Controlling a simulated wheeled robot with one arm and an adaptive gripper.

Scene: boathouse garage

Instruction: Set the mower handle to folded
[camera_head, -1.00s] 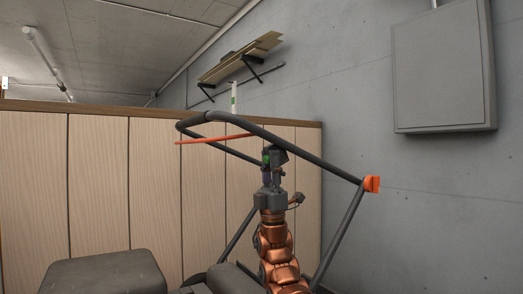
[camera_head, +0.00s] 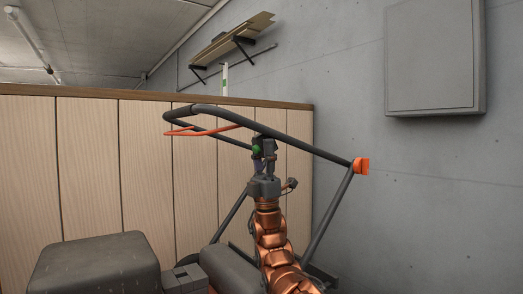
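The mower handle (camera_head: 290,143) is a dark tubular frame. Its upper section runs from the grip end at left to an orange joint piece (camera_head: 361,166) at right, and a lower tube (camera_head: 331,215) slopes down from there. The handle stands raised, with its upper section nearly level. A thin orange bar (camera_head: 207,131) sits under the grip end. My gripper (camera_head: 264,147) points up at the upper tube, near its middle. The fingertips overlap the tube, and I cannot tell whether they close on it. The mower's lower body is mostly hidden by my arm.
A wood-panelled partition (camera_head: 95,165) stands behind the handle. A grey wall with a grey box (camera_head: 433,55) is at right. A dark padded block (camera_head: 95,265) is at lower left. A shelf with boards (camera_head: 233,39) hangs high on the wall.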

